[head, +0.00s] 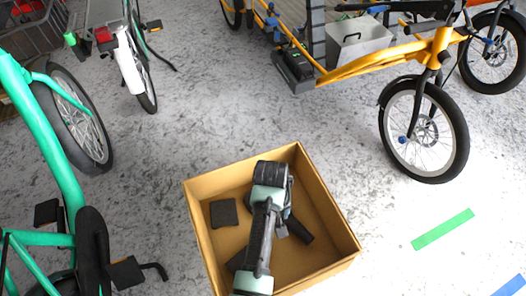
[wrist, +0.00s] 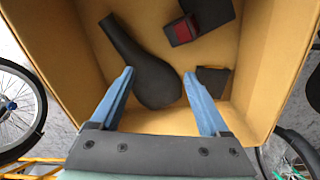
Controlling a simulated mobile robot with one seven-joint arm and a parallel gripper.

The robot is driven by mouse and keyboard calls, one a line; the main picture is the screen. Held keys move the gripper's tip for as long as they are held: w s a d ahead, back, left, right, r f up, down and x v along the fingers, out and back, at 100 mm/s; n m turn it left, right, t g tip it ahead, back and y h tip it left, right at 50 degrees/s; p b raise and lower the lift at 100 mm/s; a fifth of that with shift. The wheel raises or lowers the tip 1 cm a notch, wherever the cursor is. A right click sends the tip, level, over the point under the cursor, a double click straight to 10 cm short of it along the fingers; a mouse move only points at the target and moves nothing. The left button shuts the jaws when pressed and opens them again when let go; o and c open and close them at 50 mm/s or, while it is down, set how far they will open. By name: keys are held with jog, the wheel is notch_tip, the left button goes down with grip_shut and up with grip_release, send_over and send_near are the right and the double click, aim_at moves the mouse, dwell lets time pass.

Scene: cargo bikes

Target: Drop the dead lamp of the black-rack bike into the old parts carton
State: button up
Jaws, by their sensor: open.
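The open cardboard carton (head: 196,222) stands on the floor below my arm. It also fills much of the wrist view (wrist: 262,62). A small lamp with a red lens and dark housing (wrist: 182,31) lies inside it, beside a dark block; my arm seems to hide it in the head view. My gripper (wrist: 158,73) is open over the carton, its blue fingers apart with nothing held between them. The lamp is beyond the fingertips and clear of them. Another red lamp (head: 103,34) shows at the rear of the bike with the white mudguard.
A black saddle (wrist: 145,68) and dark flat pieces (head: 224,212) also lie in the carton. A green bike (head: 62,160) stands left, and a yellow cargo bike (head: 390,56) at upper right.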

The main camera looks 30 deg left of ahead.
notch_tip(320, 180, up, 13)
jog(key=p, duration=0.5)
jog(key=shift+s+a, duration=0.15)
